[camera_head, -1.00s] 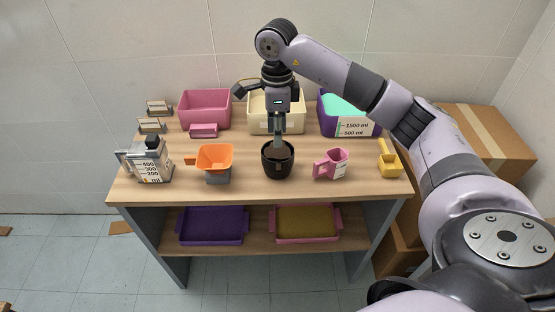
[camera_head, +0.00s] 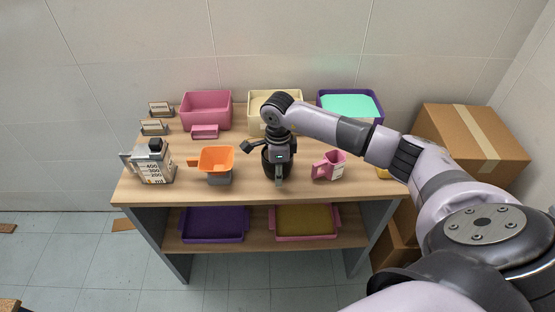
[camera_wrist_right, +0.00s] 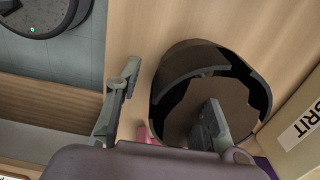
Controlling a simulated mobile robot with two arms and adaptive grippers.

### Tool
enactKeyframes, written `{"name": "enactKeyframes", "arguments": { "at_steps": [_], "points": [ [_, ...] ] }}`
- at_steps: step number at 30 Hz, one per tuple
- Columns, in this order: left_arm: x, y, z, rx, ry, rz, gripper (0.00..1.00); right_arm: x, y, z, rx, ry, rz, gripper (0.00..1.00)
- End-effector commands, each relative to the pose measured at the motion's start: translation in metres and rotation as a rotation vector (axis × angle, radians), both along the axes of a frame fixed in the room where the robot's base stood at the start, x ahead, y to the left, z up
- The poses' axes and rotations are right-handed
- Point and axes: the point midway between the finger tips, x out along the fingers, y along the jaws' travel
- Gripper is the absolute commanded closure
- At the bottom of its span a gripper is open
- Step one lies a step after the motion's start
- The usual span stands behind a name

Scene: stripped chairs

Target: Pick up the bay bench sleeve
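A black, round, open-topped vessel (camera_head: 267,163), which I take to be the sleeve, stands at the front middle of the bench (camera_head: 250,190). My right gripper (camera_head: 279,181) comes down over it and hides much of it. There my right gripper (camera_wrist_right: 170,88) is open, one finger over the opening and the other outside the wall. I cannot tell whether either finger touches it. My left gripper is not in view.
An orange scoop-like piece (camera_head: 216,157) and a clear jug (camera_head: 153,164) stand left; a pink mug (camera_head: 333,164) stands right. Pink (camera_head: 206,110), cream (camera_head: 262,97) and purple (camera_head: 350,95) bins line the back. Cardboard boxes (camera_head: 470,140) are at the right.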

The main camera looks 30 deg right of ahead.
Motion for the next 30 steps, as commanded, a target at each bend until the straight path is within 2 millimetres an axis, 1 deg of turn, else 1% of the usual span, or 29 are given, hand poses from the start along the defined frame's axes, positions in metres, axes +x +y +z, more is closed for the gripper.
{"name": "enactKeyframes", "arguments": {
  "at_steps": [7, 23, 30],
  "points": [
    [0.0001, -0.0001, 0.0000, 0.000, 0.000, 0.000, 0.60, 0.0003, -0.0002, -0.0021, -0.001, -0.001, 0.000, 0.65],
    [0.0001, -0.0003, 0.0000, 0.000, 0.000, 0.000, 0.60, 0.0003, -0.0002, -0.0016, -0.001, -0.001, 0.000, 1.00],
    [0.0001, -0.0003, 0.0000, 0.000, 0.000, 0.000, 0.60, 0.0003, -0.0002, -0.0015, 0.000, -0.001, 0.000, 1.00]
  ]
}}
